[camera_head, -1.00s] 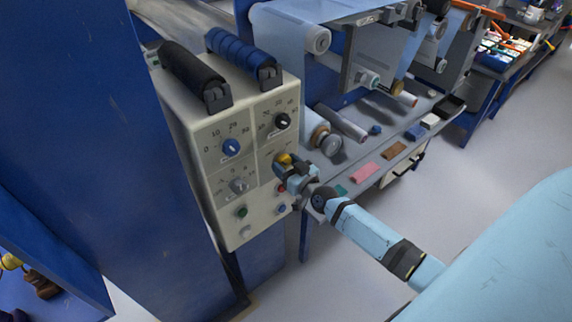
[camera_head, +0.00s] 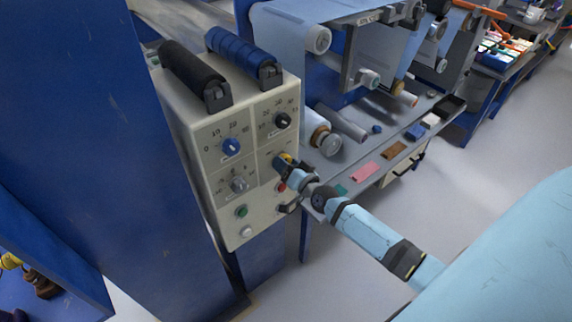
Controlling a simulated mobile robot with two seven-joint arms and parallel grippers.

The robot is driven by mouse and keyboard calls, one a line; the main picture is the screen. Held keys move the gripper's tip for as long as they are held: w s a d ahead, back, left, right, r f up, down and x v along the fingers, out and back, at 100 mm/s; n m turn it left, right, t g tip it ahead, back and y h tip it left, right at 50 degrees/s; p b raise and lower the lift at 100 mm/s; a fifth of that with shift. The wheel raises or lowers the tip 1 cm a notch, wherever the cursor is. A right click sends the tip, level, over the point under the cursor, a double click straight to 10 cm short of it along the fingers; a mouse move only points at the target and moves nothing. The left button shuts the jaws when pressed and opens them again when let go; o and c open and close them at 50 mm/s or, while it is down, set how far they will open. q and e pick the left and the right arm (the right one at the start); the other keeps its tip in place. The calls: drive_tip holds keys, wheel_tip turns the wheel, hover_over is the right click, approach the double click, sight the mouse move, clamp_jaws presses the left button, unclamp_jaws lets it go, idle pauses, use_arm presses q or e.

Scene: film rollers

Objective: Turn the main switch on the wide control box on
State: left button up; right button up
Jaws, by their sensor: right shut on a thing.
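The wide control box (camera_head: 202,178) is a cream box with a black and a blue handle on top, at left centre in the head view. Its front has a blue dial (camera_head: 231,146), a black dial (camera_head: 283,120), a grey dial (camera_head: 239,184), a green button (camera_head: 241,211), a white button (camera_head: 246,232) and a red button (camera_head: 281,187). My left gripper is not in view.
A blue cabinet wall (camera_head: 95,140) stands left of the box. Behind and right is a grey bench (camera_head: 350,184) with rollers, film and several coloured blocks. The floor (camera_head: 365,280) at lower centre is open.

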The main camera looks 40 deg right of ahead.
drive_tip(key=m, duration=0.3)
drive_tip(key=shift+m, duration=0.3)
drive_tip(key=shift+m+b, duration=0.45)
drive_tip(key=shift+m, duration=1.35)
drive_tip(key=o, duration=0.9)
drive_tip(key=shift+o, duration=0.2)
drive_tip(key=s+d+b, duration=0.1)
drive_tip(key=s, duration=1.2)
drive_tip(key=shift+s, duration=0.4)
